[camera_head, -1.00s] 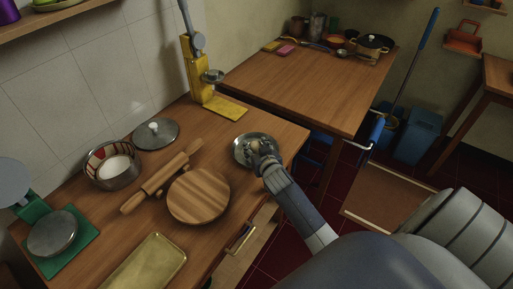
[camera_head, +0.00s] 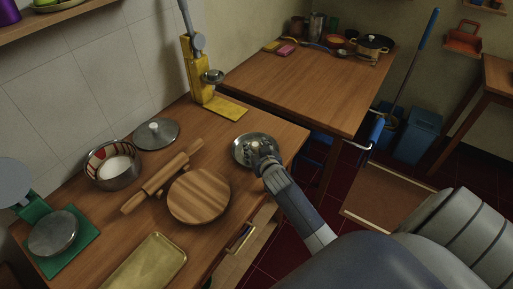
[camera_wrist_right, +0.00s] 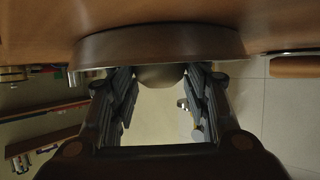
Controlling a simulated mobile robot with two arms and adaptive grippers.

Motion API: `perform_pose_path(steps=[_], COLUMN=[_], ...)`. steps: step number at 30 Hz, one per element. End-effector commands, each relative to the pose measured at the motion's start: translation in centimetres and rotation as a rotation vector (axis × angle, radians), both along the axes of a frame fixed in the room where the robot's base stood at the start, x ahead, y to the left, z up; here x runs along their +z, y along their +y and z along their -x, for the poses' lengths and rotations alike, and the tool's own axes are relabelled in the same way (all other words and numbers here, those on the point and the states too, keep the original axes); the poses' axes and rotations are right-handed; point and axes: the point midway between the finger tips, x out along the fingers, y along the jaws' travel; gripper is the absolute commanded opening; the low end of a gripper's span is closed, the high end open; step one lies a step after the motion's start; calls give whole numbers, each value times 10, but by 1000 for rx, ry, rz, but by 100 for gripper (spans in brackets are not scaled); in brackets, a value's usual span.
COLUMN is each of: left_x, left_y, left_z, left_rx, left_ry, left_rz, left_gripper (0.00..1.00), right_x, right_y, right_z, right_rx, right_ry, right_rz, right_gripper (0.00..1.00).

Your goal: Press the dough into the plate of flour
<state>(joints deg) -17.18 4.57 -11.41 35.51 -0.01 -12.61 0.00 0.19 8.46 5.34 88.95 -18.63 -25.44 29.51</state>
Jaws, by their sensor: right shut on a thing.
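The plate of flour (camera_head: 242,142) is a round metal dish near the far right end of the wooden counter. My right gripper (camera_head: 258,154) reaches over the plate's near right side. In the right wrist view, a rounded dough ball (camera_wrist_right: 160,77) sits between the two fingers of my right gripper (camera_wrist_right: 161,88), which is shut on it. The dough is right against or very close to the plate (camera_wrist_right: 160,45); I cannot tell whether they touch. In the head view the fingers hide most of the dough. My left gripper is not in view.
A round wooden board (camera_head: 198,196), a rolling pin (camera_head: 162,181), a pot (camera_head: 112,166) and a lid (camera_head: 156,133) lie left of the plate. A yellow press (camera_head: 199,75) stands behind it. A brass tray (camera_head: 148,264) is at the front.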

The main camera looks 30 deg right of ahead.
Motion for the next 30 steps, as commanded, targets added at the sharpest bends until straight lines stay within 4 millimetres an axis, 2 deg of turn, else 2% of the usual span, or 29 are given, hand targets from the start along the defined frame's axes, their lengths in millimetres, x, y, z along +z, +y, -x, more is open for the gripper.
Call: perform_pose_path(steps=[24, 30], left_x=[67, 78], left_y=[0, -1], left_z=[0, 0], left_rx=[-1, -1], left_ry=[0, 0], left_rz=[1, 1], left_gripper=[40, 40], right_x=[69, 80], right_y=[0, 0], right_z=[0, 0], right_rx=[0, 0], right_ry=[-2, -1], right_rz=[0, 0], right_gripper=[20, 20])
